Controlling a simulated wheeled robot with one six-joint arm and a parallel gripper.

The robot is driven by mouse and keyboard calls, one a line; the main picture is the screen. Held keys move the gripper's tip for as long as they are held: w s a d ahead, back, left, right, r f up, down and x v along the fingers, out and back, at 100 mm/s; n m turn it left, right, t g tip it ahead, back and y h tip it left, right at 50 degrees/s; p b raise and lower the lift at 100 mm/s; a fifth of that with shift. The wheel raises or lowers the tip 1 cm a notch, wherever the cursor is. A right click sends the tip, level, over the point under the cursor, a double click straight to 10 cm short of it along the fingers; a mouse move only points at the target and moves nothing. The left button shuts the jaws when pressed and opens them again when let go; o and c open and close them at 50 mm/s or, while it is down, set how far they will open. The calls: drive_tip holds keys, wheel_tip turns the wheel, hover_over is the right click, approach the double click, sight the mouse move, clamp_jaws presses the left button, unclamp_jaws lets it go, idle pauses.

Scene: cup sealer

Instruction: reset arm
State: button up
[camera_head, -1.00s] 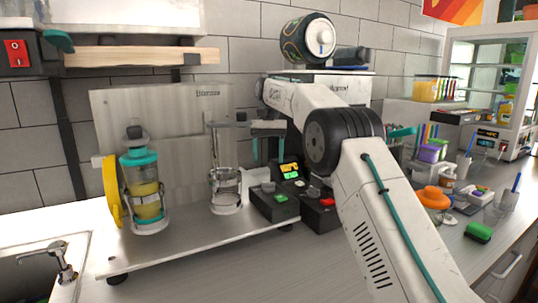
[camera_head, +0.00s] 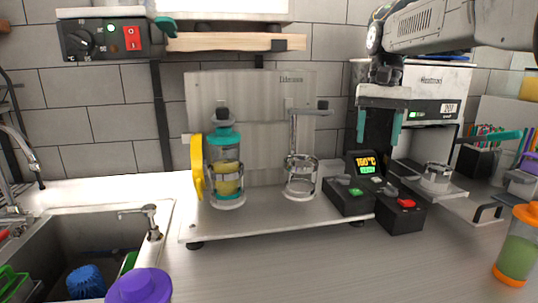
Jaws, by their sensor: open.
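My gripper (camera_head: 378,128) hangs at the upper right with its two teal-tipped fingers pointing down, apart and with nothing between them. It is above the control boxes, in front of the white sealer machine (camera_head: 437,88). The cup sealer stand (camera_head: 262,222) is in the middle of the counter. A teal-lidded cup with yellow contents (camera_head: 228,180) stands upright in its left holder. The clear right holder (camera_head: 300,177) looks empty. A display (camera_head: 364,165) reads about 150°C.
A sink (camera_head: 60,240) with a faucet lies at the left, and a purple lid (camera_head: 140,286) is by its front. An orange-lidded cup (camera_head: 517,245) stands at the right edge. The front middle of the counter (camera_head: 320,270) is clear.

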drive_tip(key=s+f+n+t, duration=0.1)
drive_tip(key=s+f+t, duration=0.15)
drive_tip(key=s, duration=1.65)
drive_tip(key=s+d+f+n+t, duration=0.1)
drive_tip(key=s+f, duration=1.1)
drive_tip(key=s, duration=0.3)
drive_tip(key=shift+n+h, duration=0.3)
drive_tip(key=shift+h, duration=0.1)
